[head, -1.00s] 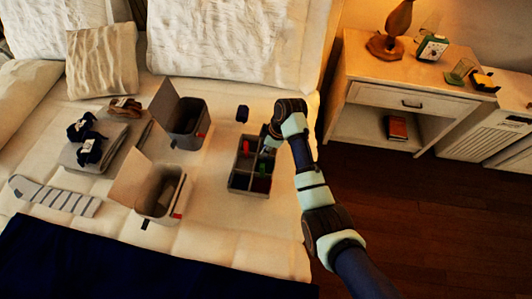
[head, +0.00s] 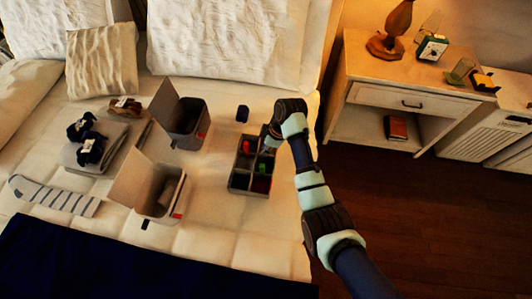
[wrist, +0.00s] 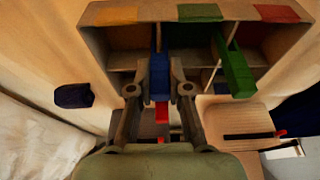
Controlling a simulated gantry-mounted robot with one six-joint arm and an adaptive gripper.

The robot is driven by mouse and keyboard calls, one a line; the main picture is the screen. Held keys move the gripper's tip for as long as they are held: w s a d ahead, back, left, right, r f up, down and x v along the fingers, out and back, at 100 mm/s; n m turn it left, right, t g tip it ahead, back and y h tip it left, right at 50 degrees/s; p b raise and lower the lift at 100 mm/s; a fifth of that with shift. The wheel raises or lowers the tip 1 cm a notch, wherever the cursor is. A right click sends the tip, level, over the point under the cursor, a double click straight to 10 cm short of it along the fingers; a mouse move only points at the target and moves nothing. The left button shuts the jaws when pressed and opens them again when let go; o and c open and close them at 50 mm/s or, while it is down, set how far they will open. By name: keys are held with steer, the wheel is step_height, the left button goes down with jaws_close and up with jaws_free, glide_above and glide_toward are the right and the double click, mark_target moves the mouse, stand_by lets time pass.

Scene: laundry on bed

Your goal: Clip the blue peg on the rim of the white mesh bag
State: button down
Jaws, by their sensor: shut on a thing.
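My gripper (wrist: 159,82) is shut on the blue peg (wrist: 158,66), which stands between its two fingers at the sectioned organizer. The fingers hide part of the peg. In the head view, my arm's end (head: 271,132) is at the right side of the grey organizer (head: 232,186) and hides the blue peg. A green peg (wrist: 235,72) leans in a compartment to the right of my fingers in the wrist view. No white mesh bag can be clearly made out in either view.
Two open bins, one at the back (head: 185,135) and one in front (head: 160,207), stand left of the organizer. A dark blue folded item (head: 242,114) lies behind it. Folded laundry (head: 100,150) and a striped sock (head: 55,197) lie further left. A nightstand (head: 375,95) stands right of the bed.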

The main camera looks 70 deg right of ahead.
steer(key=shift+r+p, duration=1.55)
steer(key=shift+p, duration=0.25)
step_height(320, 180, up, 4)
steer(key=p, duration=0.4)
steer(key=shift+f, duration=0.2)
steer(key=shift+f, duration=0.1)
